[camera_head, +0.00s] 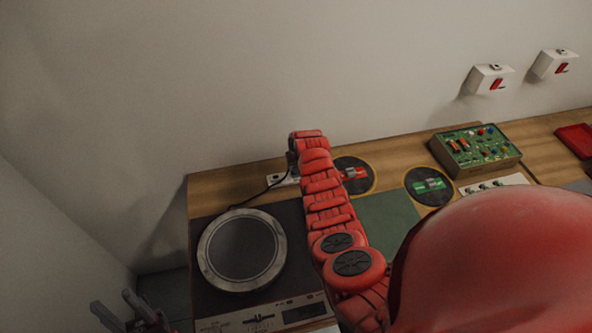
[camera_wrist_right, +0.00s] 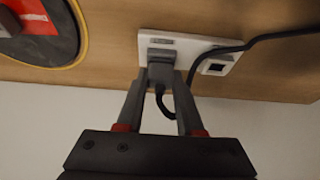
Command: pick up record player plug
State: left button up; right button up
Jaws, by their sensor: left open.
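The record player (camera_head: 242,249), with a round platter, sits at the left end of the counter. Its dark cord runs to a white socket strip (camera_head: 284,180) near the wall. In the right wrist view, a dark grey plug (camera_wrist_right: 161,66) sits in the white strip (camera_wrist_right: 190,45). My right gripper (camera_wrist_right: 160,80) has a finger on each side of the plug, very close to it. I cannot tell whether the fingers press on it. In the head view my right arm hides the plug. My left gripper (camera_head: 112,300) is open and empty at the lower left, beside the counter.
A black disc with a red switch (camera_head: 353,173) and one with a green switch (camera_head: 428,186) lie to the right. A green circuit box (camera_head: 475,149) stands beyond. White wall boxes (camera_head: 490,79) hang above. A black cable (camera_wrist_right: 262,39) crosses the strip.

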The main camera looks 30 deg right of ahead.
grip_shut()
jog(key=shift+r+b, duration=0.55)
jog(key=shift+r, duration=0.6)
jog(key=r+b, duration=0.1)
jog(key=r, duration=0.2)
jog(key=r+b, duration=0.2)
jog(key=r, duration=0.1)
jog(key=shift+w+a+r, duration=0.15)
jog(key=shift+a+r, duration=0.05)
jog(key=shift+r, duration=0.1)
jog(key=a+f, duration=0.1)
jog(key=a, duration=0.1)
jog(key=w+a+f, duration=0.1)
jog(key=a, duration=0.1)
jog(key=a+f, duration=0.2)
jog(key=shift+w+a+b, duration=0.25)
jog(key=shift+a+b, duration=0.05)
jog(key=shift+a, duration=0.05)
jog(key=shift+f+b, duration=0.3)
jog(key=shift+f, duration=1.1)
